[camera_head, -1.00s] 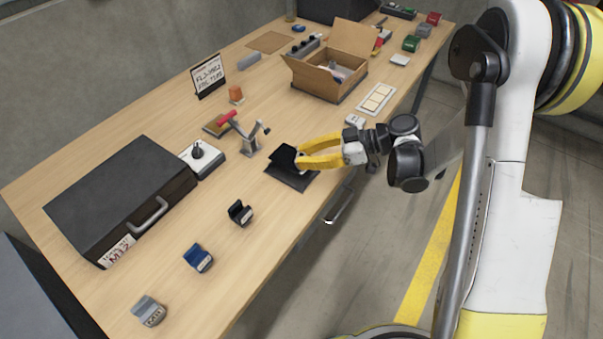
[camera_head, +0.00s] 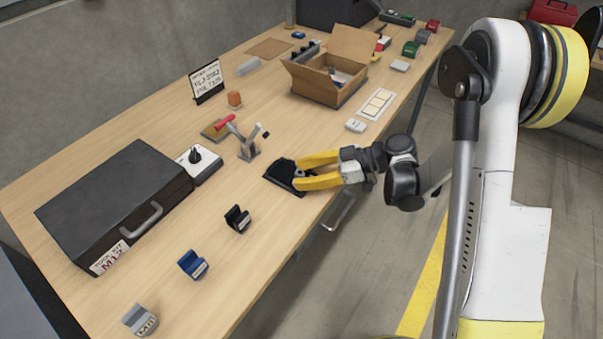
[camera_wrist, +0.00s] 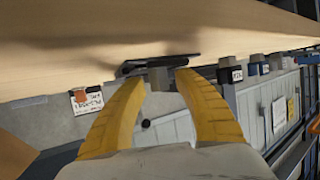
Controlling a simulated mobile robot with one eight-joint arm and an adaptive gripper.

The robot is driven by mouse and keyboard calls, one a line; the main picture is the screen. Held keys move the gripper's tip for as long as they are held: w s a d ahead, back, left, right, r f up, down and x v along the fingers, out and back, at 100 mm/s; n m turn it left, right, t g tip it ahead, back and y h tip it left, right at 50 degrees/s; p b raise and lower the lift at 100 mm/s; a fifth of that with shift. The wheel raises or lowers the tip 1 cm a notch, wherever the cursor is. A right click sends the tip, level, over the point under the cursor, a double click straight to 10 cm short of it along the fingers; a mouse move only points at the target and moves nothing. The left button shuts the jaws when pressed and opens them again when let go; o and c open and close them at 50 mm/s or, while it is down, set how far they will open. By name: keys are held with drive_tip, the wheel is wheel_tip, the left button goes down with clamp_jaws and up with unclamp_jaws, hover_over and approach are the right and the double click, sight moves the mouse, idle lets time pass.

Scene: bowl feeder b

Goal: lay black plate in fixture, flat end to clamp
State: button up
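The black plate (camera_head: 279,173) lies low in or on the dark fixture on the table, in the head view. The two blacks merge, so I cannot tell its exact seating or which end is flat. A grey clamp (camera_head: 249,150) with a red handle stands just behind and left of it. My gripper (camera_head: 298,174) is at the plate's right side, its yellow fingers spread apart. In the wrist view my fingers (camera_wrist: 158,82) are also apart, with a grey block between the tips. A thin dark edge (camera_wrist: 160,62) shows just beyond them.
A black case (camera_head: 120,205) and a white box with a black knob (camera_head: 198,163) stand to the left. Black (camera_head: 238,219), blue (camera_head: 193,264) and grey (camera_head: 140,319) small holders line the near side. An open carton (camera_head: 328,80) stands behind, near a white panel (camera_head: 377,103).

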drive_tip(key=shift+r, duration=0.1)
drive_tip(key=shift+d+r+p, duration=0.25)
drive_tip(key=shift+d+p, duration=0.05)
drive_tip(key=shift+p, duration=0.05)
drive_tip(key=p+v, duration=0.4)
drive_tip(key=v, duration=0.6)
drive_tip(key=shift+s+d+r, duration=0.1)
drive_tip(key=shift+d+r, duration=0.05)
drive_tip(key=shift+d, duration=0.2)
drive_tip(key=s+r+m+t+h, duration=0.2)
drive_tip(key=s+r+m+h, duration=0.3)
drive_tip(key=r+m+h, duration=0.3)
drive_tip(key=s+d+r+m+t+h, duration=0.1)
drive_tip(key=s+d+r+m+h, duration=0.1)
drive_tip(key=s+r+m, duration=0.1)
drive_tip(key=s+d+r+m+t+h, duration=0.2)
drive_tip(key=s+m, duration=0.3)
drive_tip(key=s, duration=0.3)
drive_tip(key=shift+s+d+r+h, duration=0.2)
drive_tip(key=shift+d+r+h, duration=0.3)
drive_tip(key=shift+r+h, duration=0.15)
